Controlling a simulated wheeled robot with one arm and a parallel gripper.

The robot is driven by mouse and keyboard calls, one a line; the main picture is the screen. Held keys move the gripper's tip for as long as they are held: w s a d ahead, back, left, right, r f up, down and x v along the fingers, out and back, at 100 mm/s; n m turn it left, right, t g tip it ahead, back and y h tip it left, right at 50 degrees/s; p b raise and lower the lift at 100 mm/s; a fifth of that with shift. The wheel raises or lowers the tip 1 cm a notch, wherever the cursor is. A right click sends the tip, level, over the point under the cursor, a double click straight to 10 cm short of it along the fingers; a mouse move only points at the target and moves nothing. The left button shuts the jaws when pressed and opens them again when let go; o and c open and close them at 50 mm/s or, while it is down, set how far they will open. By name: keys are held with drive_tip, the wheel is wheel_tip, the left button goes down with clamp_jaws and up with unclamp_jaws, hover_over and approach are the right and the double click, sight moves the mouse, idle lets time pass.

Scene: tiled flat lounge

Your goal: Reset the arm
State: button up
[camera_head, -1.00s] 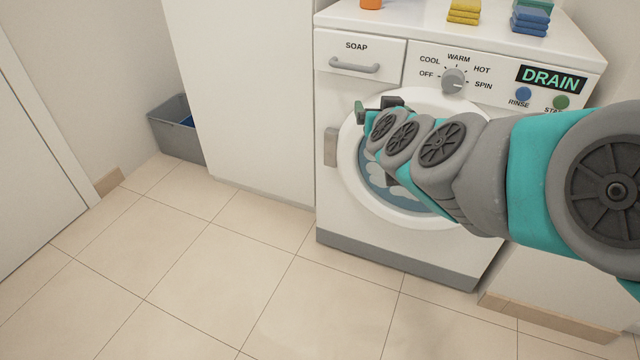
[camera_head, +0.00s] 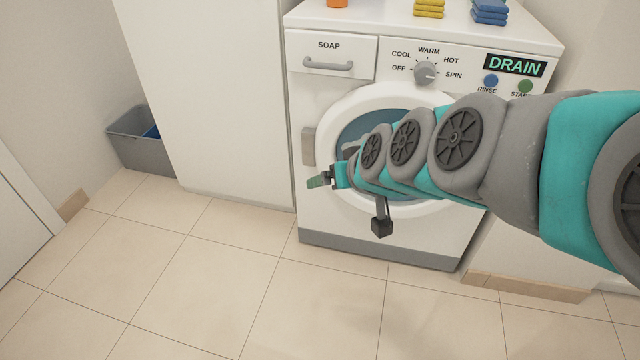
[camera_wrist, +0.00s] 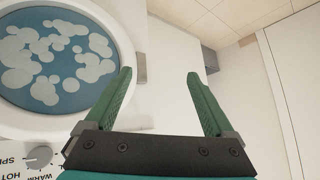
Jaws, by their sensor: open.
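My arm reaches in from the right in the head view, in front of the washing machine (camera_head: 320,218). My gripper (camera_head: 318,181) is at its left end, before the lower left of the round door. In the wrist view my gripper (camera_wrist: 160,80) shows two green fingers spread wide, with nothing between them. The door's window (camera_wrist: 55,60), blue with pale blobs, lies to the left of the fingers there. The arm hides part of the door in the head view.
A grey bin (camera_head: 140,150) with something blue in it stands at the left by a tall white cabinet (camera_head: 220,100). Yellow cloths (camera_head: 429,8) and blue cloths (camera_head: 490,12) lie on the machine top. The tiled floor (camera_head: 200,270) in front is clear.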

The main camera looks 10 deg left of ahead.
drive_tip(key=shift+s+d+f, duration=0.15)
drive_tip(key=shift+s+f, duration=0.15)
drive_tip(key=shift+s, duration=0.2)
drive_tip(key=s+d+f+m+g+h, duration=0.2)
drive_tip(key=s+d+f+g+h, duration=0.1)
drive_tip(key=s+d, duration=0.8)
drive_tip(key=s+d+f+m+g+h+p, duration=0.1)
drive_tip(key=s+d+g, duration=0.4)
drive_tip(key=s+d, duration=0.7)
wheel_tip(320, 180, down, 2)
drive_tip(key=s+m+h, duration=0.1)
drive_tip(key=m, duration=0.1)
drive_tip(key=shift+s+m+g+h, duration=0.15)
drive_tip(key=shift+m+g+h, duration=0.15)
drive_tip(key=shift+h, duration=0.1)
drive_tip(key=shift+c, duration=0.2)
